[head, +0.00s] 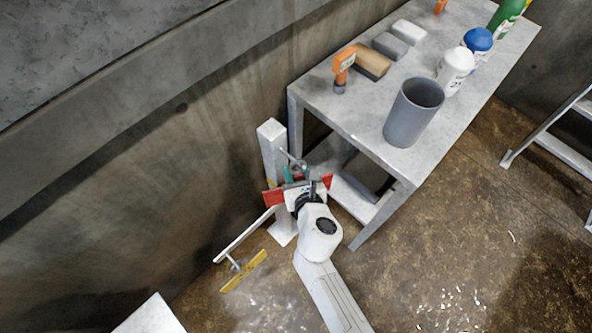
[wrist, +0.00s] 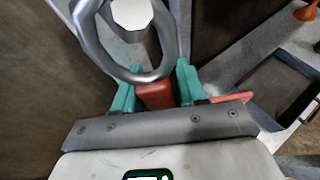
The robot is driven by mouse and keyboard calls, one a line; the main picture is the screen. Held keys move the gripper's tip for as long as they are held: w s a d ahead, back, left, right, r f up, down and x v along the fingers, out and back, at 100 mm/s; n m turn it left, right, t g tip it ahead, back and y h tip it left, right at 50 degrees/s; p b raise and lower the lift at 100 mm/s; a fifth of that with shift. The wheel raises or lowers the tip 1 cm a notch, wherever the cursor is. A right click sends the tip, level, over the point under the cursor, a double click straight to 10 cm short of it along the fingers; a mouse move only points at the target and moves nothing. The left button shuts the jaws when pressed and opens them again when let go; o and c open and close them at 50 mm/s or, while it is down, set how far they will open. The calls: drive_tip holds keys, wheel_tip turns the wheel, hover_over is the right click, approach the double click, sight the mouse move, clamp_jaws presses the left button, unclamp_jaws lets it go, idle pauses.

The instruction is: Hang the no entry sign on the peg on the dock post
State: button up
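The dock post (head: 271,143) is a white upright by the wall in the head view. The red no entry sign (head: 272,198) is at its front, mostly hidden by my gripper. My gripper (head: 299,181) is beside the post. In the wrist view its green fingers (wrist: 156,88) are shut on a red part of the sign (wrist: 155,97). A grey metal ring (wrist: 166,66) stands above the fingers. The pale faceted end of the peg (wrist: 132,14) shows inside the ring's opening. I cannot tell whether the ring is around the peg or in front of it.
A grey table (head: 352,113) stands right of the post, with a grey cup (head: 413,112), an orange-handled tool (head: 343,67) and bottles on it. A white barrier arm (head: 243,236) with a yellow bar (head: 244,271) extends lower left. A concrete wall is behind.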

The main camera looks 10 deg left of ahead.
drive_tip(key=p+v, duration=0.3)
drive_tip(key=v, duration=0.8)
drive_tip(key=s+d+m+g+h, duration=0.15)
drive_tip(key=d+m+h, duration=0.25)
drive_tip(key=d+m, duration=0.75)
drive_tip(key=s+d+m+g+h, duration=0.1)
drive_tip(key=d+m+g+h, duration=0.25)
drive_tip(key=d+m, duration=0.8)
drive_tip(key=s+d+r+m+g+y, duration=0.1)
drive_tip(key=s+d+m+g, duration=0.1)
drive_tip(key=s+m, duration=0.6)
drive_tip(key=s+d+r+m+g+y, duration=0.1)
drive_tip(key=s+d+m+g, duration=0.2)
drive_tip(key=s+m, duration=0.5)
drive_tip(key=shift+s+r+m+g, duration=0.25)
drive_tip(key=shift+s+m+g, duration=0.05)
drive_tip(key=shift+m+g, duration=0.5)
drive_tip(key=shift+y, duration=0.25)
